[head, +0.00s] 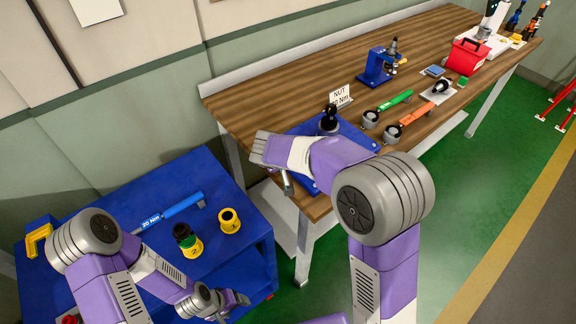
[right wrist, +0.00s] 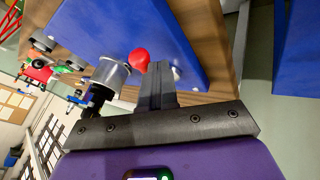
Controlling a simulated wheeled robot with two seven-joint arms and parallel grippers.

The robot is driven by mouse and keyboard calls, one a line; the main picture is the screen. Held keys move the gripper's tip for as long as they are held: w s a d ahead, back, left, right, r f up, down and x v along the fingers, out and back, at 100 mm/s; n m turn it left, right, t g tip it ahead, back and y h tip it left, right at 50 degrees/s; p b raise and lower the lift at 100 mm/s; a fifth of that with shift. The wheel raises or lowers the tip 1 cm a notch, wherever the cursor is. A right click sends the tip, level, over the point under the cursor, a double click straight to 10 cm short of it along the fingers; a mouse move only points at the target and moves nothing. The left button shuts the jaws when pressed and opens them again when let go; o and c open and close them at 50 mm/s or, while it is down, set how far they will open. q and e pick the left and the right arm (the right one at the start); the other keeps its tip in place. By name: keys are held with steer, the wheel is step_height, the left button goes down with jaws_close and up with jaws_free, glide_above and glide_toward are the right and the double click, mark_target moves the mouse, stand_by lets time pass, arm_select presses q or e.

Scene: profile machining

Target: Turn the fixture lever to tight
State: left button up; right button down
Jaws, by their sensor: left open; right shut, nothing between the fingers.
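The fixture is a blue plate (head: 358,138) on the near end of the wooden bench, with a metal cylinder and black top (head: 328,119). In the right wrist view the blue plate (right wrist: 185,35) carries the metal cylinder (right wrist: 112,74) and the lever's red knob (right wrist: 139,59). The lever is hidden behind my right arm in the head view. My right gripper (right wrist: 157,72) is shut and empty, its fingertips close beside the red knob; I cannot tell whether they touch. My left gripper (head: 236,302) is open and empty, low over the blue cart's front edge.
A "NUT" sign (head: 340,96) stands behind the fixture. Green (head: 395,101) and orange (head: 414,117) wrenches lie right of it. The blue cart (head: 245,225) holds a blue torque wrench (head: 180,207) and yellow-based sockets (head: 229,220). A red toolbox (head: 467,55) stands farther along the bench.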

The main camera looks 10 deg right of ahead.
steer(key=shift+s+d+f+n+y+b, duration=0.1)
steer(key=shift+d+n+y+b, duration=0.2)
steer(key=shift+d+n+b, duration=0.25)
steer(key=shift+d+b, duration=0.3)
steer(key=shift+d, duration=0.25)
steer(key=shift+a+b, duration=0.3)
steer(key=shift+a, duration=0.1)
steer(key=a, duration=0.1)
steer(key=s+a+b, duration=0.1)
steer(key=shift+s+a, duration=0.15)
steer(key=shift+a, duration=0.2)
steer(key=p+v, duration=0.2)
steer(key=v, duration=0.8)
steer(key=shift+s, duration=0.5)
